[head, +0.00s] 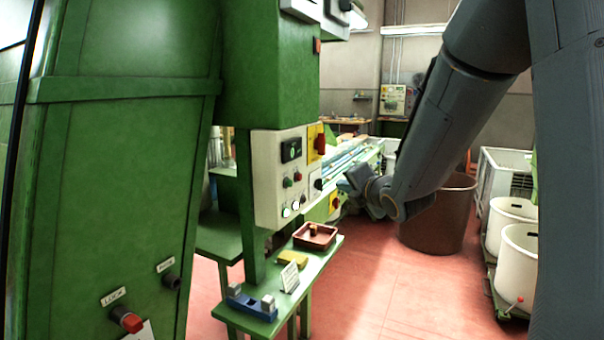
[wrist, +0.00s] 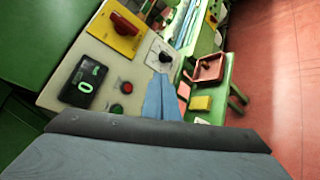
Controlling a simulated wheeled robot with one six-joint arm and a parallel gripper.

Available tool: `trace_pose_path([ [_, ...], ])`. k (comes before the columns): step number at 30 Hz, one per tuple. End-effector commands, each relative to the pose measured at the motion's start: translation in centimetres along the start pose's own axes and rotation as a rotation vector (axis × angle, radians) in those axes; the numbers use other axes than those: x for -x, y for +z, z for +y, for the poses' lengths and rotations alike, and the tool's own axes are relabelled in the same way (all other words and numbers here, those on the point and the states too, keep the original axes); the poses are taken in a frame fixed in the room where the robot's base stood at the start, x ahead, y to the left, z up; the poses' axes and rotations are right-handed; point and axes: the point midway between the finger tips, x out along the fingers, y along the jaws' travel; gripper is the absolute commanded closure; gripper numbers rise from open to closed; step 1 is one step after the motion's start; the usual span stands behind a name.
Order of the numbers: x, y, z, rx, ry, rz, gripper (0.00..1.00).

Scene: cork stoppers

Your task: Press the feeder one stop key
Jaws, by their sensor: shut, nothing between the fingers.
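The feeder's pale control panel (head: 262,190) hangs on a green machine. It carries a red button (head: 298,177) with a darker, apparently green button (head: 287,183) to its left. Their labels are too small to read. In the wrist view the red button (wrist: 127,87) lies left of my fingers, with the dark button (wrist: 115,110) just below it. My gripper (wrist: 163,92) is shut and empty, its bluish fingers in front of the panel's edge beside the buttons. In the head view my gripper (head: 350,184) is right of the panel. I see no contact with a button.
The panel also has a lit display (wrist: 83,83), a red rotary switch on a yellow plate (wrist: 122,22) and a black selector (wrist: 160,56). A green shelf (head: 320,257) below holds a brown tray (head: 315,237) and a yellow block (head: 292,259).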

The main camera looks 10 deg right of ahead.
Motion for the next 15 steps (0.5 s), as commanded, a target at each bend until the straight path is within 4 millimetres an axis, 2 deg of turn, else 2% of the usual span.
trace_pose_path([
  [15,-0.54,-0.29,0.63,0.018,0.012,0.0,1.0],
])
